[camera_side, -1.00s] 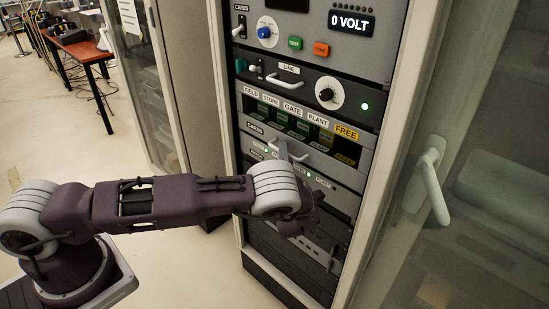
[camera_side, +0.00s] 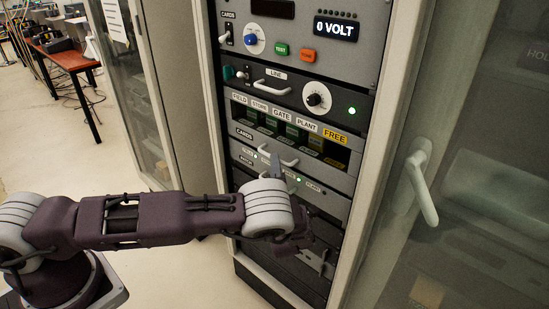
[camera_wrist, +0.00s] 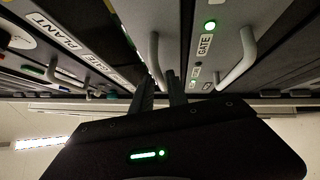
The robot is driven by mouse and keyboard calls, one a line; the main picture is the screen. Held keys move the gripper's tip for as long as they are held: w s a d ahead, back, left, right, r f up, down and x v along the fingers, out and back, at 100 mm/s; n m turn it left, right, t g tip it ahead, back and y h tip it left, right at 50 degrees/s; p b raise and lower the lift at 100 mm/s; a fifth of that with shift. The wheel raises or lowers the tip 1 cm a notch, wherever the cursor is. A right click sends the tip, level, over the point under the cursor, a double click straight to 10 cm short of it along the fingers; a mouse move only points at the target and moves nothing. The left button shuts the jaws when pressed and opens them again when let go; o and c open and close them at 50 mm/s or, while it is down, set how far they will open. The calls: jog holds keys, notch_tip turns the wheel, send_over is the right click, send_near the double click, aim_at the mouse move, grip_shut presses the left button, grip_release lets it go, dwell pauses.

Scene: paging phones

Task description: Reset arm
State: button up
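My arm reaches in from the left in the side view. My gripper (camera_wrist: 160,88) is small and partly hidden by the wrist in the side view (camera_side: 276,160). There it sits in front of the lower half of the rack, just below a white card handle (camera_side: 278,155). In the wrist view its two dark fingers stand a little apart, with a pale handle (camera_wrist: 154,55) showing at and between their tips. I cannot tell if they touch it. I see nothing carried in the fingers.
The rack has a row of labelled card slots (camera_side: 287,125), and above it a LINE panel with a knob (camera_side: 317,98). A display (camera_side: 336,28) reads 0 VOLT. A glass door with a white handle (camera_side: 422,190) stands open at the right. Another handle (camera_wrist: 245,60) is near the gripper.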

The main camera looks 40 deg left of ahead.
jog(key=v, duration=0.3)
jog(key=shift+s+d, duration=0.1)
jog(key=shift+s, duration=0.1)
jog(key=s+a+r+n+g+h, duration=0.1)
jog(key=s+a+r+n+g, duration=0.4)
jog(key=n, duration=0.5)
jog(key=s+a+r+n+g+h, duration=0.1)
jog(key=s+a+r+n+g, duration=0.3)
jog(key=s+r+n+g, duration=0.5)
jog(key=s+d+r+n+t+h, duration=0.2)
jog(key=s+d+r+n+h, duration=0.1)
jog(key=s+n, duration=0.4)
jog(key=s+d+r+n+t+h, duration=0.2)
jog(key=s+d+r+n+h, duration=0.1)
jog(key=s+n, duration=0.4)
jog(key=s+d+r+n+t+h, duration=0.1)
jog(key=s+d+r+n+h, duration=0.2)
jog(key=n, duration=0.7)
jog(key=s+d+h, duration=0.2)
jog(key=s, duration=0.2)
jog(key=shift+s+d+t+h, duration=0.3)
jog(key=shift+s+t+h, duration=0.1)
